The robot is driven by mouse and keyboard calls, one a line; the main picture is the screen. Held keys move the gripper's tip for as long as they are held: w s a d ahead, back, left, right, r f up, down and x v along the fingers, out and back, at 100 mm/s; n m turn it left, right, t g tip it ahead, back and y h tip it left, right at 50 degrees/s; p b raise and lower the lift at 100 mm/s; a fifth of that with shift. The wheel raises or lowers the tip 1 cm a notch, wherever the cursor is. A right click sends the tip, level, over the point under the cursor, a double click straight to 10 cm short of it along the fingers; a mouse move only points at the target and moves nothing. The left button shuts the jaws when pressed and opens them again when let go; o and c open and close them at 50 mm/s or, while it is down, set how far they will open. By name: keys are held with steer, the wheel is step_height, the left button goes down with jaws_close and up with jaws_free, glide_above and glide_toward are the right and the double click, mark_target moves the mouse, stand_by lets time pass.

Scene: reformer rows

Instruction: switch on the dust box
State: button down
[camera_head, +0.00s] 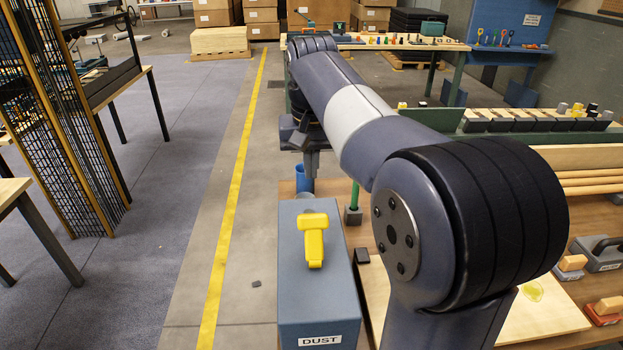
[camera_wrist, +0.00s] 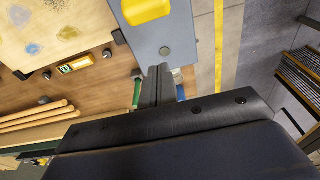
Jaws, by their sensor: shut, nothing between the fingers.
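The dust box (camera_head: 318,300) is a blue-grey box with a white "DUST" label on its near face. A yellow T-shaped lever (camera_head: 313,240) lies on its top. In the wrist view the box (camera_wrist: 178,30) is at the top centre, with part of the yellow lever (camera_wrist: 146,9) at the upper edge and a small grey round spot (camera_wrist: 164,51) near the box end. My gripper (camera_head: 310,176) points down by the far end of the box, apart from the lever. In the wrist view its fingers (camera_wrist: 158,72) are together and empty, their tips by the box end.
The wooden bench (camera_head: 375,238) extends right, with a pale board and grey blocks. Open floor with a yellow line (camera_head: 232,190) lies left.

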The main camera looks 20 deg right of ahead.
mark_target(314, 242)
steer(key=f, duration=0.6)
steer(key=w+f, duration=0.1)
steer(key=f, duration=0.1)
steer(key=shift+d+f, duration=0.1)
steer(key=shift+f, duration=0.3)
steer(key=shift+s+a+r+p, duration=0.1)
steer(key=shift+s+r, duration=0.1)
steer(key=shift+s, duration=0.45)
steer(key=shift+s+a+r+p, duration=0.15)
steer(key=shift+s+r, duration=0.05)
steer(key=shift+s, duration=0.4)
steer(key=shift+s+a+r+p, duration=0.1)
steer(key=shift+s+r, duration=0.1)
steer(key=shift+s, duration=0.45)
